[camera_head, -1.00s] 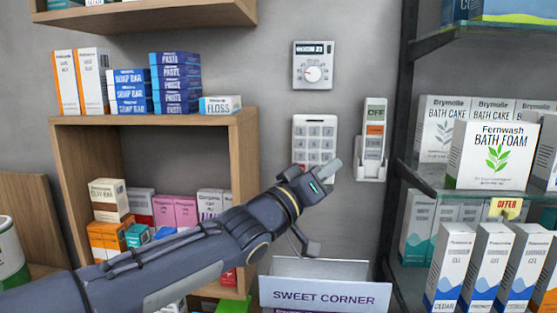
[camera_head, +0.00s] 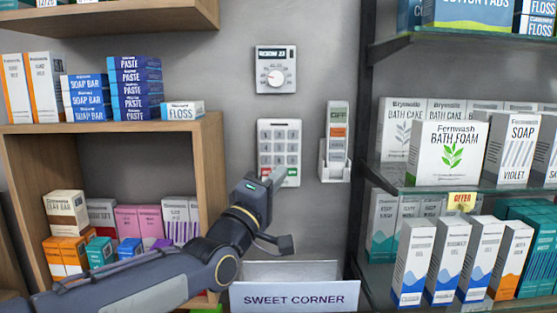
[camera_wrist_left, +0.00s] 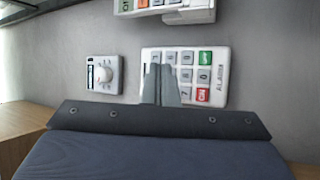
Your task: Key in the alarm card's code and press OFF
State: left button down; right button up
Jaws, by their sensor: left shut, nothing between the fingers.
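The white alarm keypad (camera_head: 279,140) is on the grey wall, with grey number keys, a red key at bottom left and a green key at bottom right. It also shows turned sideways in the left wrist view (camera_wrist_left: 213,76), with ALARM printed along its edge. My left gripper (camera_head: 277,176) is shut and empty, its tips in front of the keypad's lower keys. In the left wrist view the closed fingers (camera_wrist_left: 160,82) cover part of the keys. I cannot tell whether they touch. My right gripper is out of view. I can make out no alarm card.
A dial thermostat (camera_head: 275,70) is above the keypad. A remote with an OFF label (camera_head: 337,118) sits in a wall holder to its right. A SWEET CORNER box (camera_head: 294,297) stands below. Stocked shelves flank both sides.

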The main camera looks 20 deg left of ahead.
pick_arm(q)
jog(key=p, duration=0.2)
send_near(284, 156)
jog(key=w+d+r, duration=0.2)
jog(key=w, duration=0.1)
jog(key=shift+w+r, duration=0.1)
jog(key=shift+w, duration=0.55)
jog(key=shift+w+a, duration=0.1)
jog(key=shift+w, duration=0.05)
dwell(1.3)
jog(key=shift+w, duration=0.25)
jog(key=shift+w+a+r, duration=0.2)
jog(key=shift+w+a, duration=0.05)
jog(key=shift+w, duration=0.05)
dwell(1.3)
jog(key=shift+s+f+b, duration=0.25)
jog(key=shift+f+b, duration=0.15)
jog(key=shift+b, duration=0.35)
jog(key=shift+s+r, duration=0.1)
jog(key=shift+s, duration=0.1)
